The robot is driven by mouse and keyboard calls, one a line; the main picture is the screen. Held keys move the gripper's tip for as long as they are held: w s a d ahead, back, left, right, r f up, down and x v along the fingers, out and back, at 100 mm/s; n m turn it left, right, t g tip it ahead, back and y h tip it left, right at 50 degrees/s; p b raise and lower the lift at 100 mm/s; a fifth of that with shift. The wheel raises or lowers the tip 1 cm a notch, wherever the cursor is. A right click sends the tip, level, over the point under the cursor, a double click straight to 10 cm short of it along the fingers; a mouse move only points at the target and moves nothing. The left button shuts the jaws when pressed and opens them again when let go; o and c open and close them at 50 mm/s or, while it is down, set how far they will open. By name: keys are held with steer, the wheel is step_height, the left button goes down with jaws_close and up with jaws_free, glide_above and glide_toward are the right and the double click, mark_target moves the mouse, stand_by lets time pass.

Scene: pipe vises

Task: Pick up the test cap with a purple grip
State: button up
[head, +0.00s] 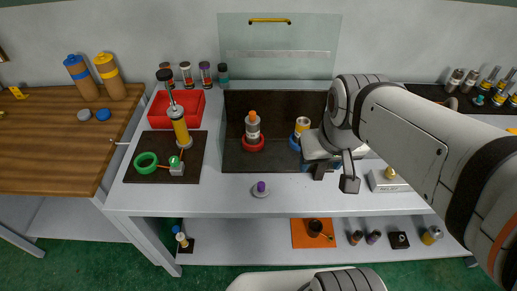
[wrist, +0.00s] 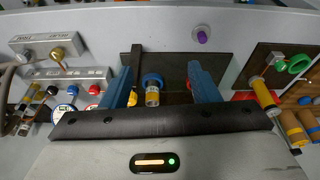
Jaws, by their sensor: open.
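The test cap with a purple grip (head: 261,188) stands on the front part of the white bench, on a pale round base. It also shows in the wrist view (wrist: 202,37), beyond the fingertips near the top. My gripper (head: 335,178) is open and empty, above the bench to the right of the cap and clearly apart from it. In the wrist view, its two blue fingers show wide apart, with a yellow cylinder in a blue ring (wrist: 152,88) visible between them in the background.
A dark mat (head: 235,160) behind the cap carries an orange-topped cylinder in a red ring (head: 253,130) and a yellow cylinder (head: 301,130). A grey block with a brass knob (head: 389,180) is right. Bench around the cap is clear.

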steer(key=o, duration=0.3)
steer(key=w+a+f+n, duration=0.1)
steer(key=w+a+f, duration=0.1)
steer(key=w+a+f+n+g+b, duration=0.1)
steer(key=w+f, duration=0.2)
steer(key=w+a+f+n, duration=0.1)
steer(key=w+a+f, duration=0.1)
steer(key=w+f, duration=0.1)
steer(key=shift+a+f+n+g, duration=0.15)
steer(key=shift+a+n+g, duration=0.15)
steer(key=shift+g, duration=0.1)
steer(key=n+g+b, duration=0.1)
steer(key=n, duration=0.2)
glide_above(261, 184)
steer(key=f, duration=0.9)
steer(key=shift+w+f, duration=0.25)
step_height(261, 184, down, 2)
steer(key=shift+a+f, duration=0.1)
steer(key=shift+f, duration=0.15)
steer(key=f, duration=0.2)
steer(key=f+p, duration=0.1)
steer(key=f, duration=0.2)
steer(key=shift+s+f, duration=0.2)
steer(key=shift+f, duration=0.15)
steer(key=c, duration=1.1)
steer(key=shift+r, duration=0.15)
